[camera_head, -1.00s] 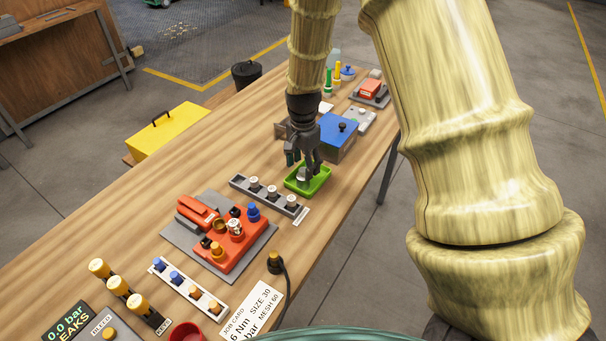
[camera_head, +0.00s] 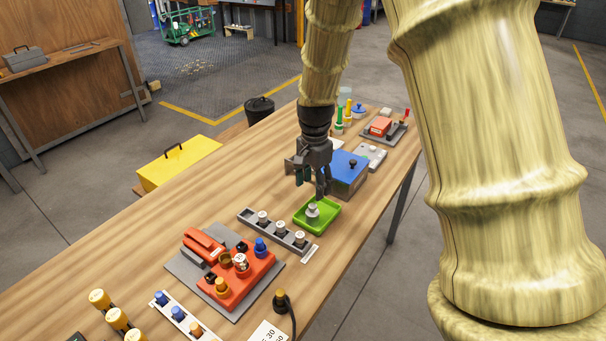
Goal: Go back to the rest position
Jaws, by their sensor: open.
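My gripper (camera_head: 311,184) hangs over the workbench (camera_head: 150,240), pointing down above the far side of a green tray (camera_head: 328,221). It is open and holds nothing that I can see. A small silvery part (camera_head: 312,211) sits in the green tray, just below the fingertips. A gap seems to lie between them, but the exact height is hard to tell.
A blue box (camera_head: 347,172) stands close behind the gripper. A grey rack (camera_head: 250,219) with white-topped parts and a red fixture (camera_head: 236,278) lie in front. A yellow toolbox (camera_head: 178,165) stands left of the bench. The bench's left middle is clear.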

